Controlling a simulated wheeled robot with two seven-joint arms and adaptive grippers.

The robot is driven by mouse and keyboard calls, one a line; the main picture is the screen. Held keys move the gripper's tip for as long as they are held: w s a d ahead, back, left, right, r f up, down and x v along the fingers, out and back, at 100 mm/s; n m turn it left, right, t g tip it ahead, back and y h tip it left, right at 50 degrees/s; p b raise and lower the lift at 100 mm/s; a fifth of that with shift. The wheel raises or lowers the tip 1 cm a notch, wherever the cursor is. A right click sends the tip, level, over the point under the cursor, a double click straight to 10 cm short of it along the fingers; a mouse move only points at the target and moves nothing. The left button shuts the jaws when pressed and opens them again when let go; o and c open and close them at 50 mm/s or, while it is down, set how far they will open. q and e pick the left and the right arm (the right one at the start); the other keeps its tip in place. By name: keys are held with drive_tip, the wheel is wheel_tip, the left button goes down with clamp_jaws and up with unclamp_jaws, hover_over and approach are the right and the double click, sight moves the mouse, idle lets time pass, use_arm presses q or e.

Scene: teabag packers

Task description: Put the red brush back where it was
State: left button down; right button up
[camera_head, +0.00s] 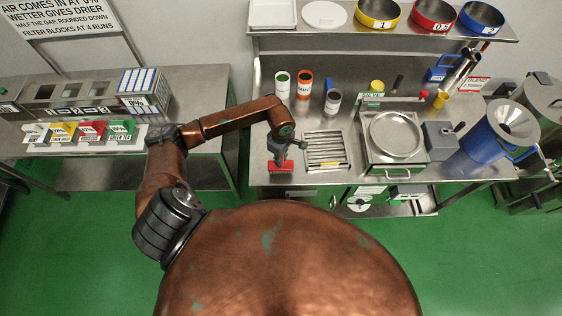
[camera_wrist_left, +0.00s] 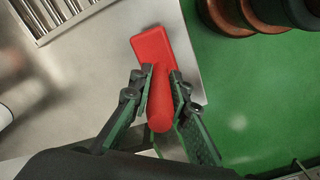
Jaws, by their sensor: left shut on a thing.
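The red brush (camera_wrist_left: 154,50) is in my left gripper (camera_wrist_left: 160,92). In the left wrist view the two fingers are shut on either side of its rounded red handle, and its flat wider end points away from the gripper. In the head view my left gripper (camera_head: 287,152) is over the front left edge of the middle steel bench, and the red brush (camera_head: 281,166) shows just below it. I cannot tell whether the brush touches the bench top. My right gripper is in neither view.
A slotted metal rack (camera_head: 326,150) lies just right of the gripper. Green, orange and grey canisters (camera_head: 304,86) stand behind. A round steel pan (camera_head: 394,136) and a blue funnel machine (camera_head: 490,137) stand further right. The bench's front edge is close, with green floor below.

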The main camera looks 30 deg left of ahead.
use_arm(q)
wheel_tip(320, 180, down, 2)
drive_tip(key=shift+s+f+p, duration=0.1)
drive_tip(key=shift+p, duration=0.45)
drive_tip(key=shift+f, duration=0.25)
drive_tip(key=shift+f, duration=0.1)
drive_tip(key=shift+f, duration=0.1)
drive_tip(key=c, duration=1.8)
unclamp_jaws()
